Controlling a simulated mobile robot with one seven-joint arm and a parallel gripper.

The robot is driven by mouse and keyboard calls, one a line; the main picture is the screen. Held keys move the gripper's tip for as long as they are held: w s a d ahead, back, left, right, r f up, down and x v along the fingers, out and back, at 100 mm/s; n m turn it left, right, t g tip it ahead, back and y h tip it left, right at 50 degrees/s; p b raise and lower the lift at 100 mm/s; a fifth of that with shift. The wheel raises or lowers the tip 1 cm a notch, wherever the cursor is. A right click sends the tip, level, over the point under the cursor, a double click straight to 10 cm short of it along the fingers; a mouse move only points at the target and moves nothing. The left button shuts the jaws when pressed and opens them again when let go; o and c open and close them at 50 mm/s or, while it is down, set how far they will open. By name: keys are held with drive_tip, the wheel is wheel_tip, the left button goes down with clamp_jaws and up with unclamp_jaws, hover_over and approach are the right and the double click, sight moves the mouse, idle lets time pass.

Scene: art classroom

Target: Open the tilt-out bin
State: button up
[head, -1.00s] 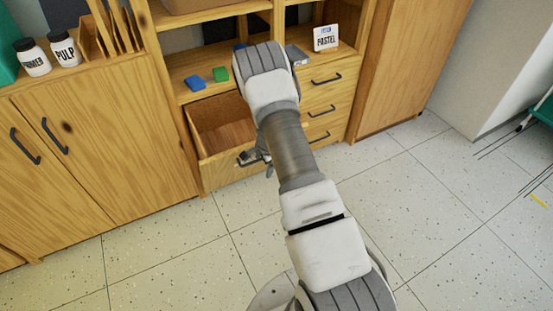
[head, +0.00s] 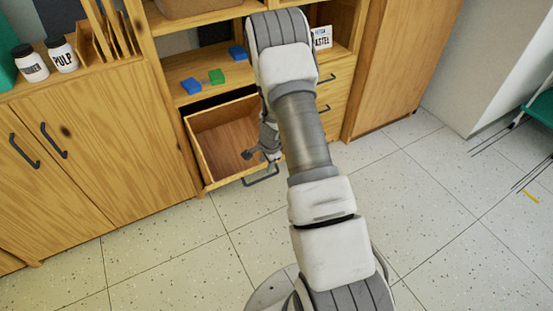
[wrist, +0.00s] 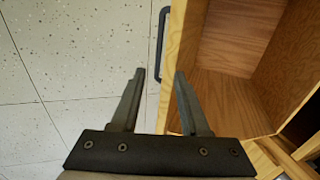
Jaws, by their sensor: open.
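The tilt-out bin (head: 222,137) is a wooden box in the lower cabinet. It is tilted out with its inside visible; the wrist view also shows its bare wooden interior (wrist: 223,58). Its dark bar handle (head: 262,179) is on the front panel and shows in the wrist view (wrist: 161,38), just beyond my fingertips. My gripper (wrist: 160,75) is open with nothing held between the fingers. The left finger is on the floor side of the panel and the right finger overlaps the panel's edge. In the head view my gripper (head: 256,154) is partly hidden by my arm.
Closed drawers (head: 335,95) are at right, partly behind my arm. Closed double doors (head: 85,140) are at left. The speckled floor (head: 170,255) in front is clear.

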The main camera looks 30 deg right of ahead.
drive_tip(key=s+r+p, duration=0.1)
drive_tip(key=s+r, duration=0.6)
drive_tip(key=r, duration=0.1)
drive_tip(key=shift+d+r+p, duration=0.15)
drive_tip(key=shift+r+p, duration=0.1)
drive_tip(key=shift+p, duration=0.05)
idle(0.6)
idle(0.5)
drive_tip(key=p+v, duration=0.7)
drive_tip(key=v, duration=1)
drive_tip(key=shift+r+p, duration=0.2)
drive_tip(key=shift+p, duration=0.1)
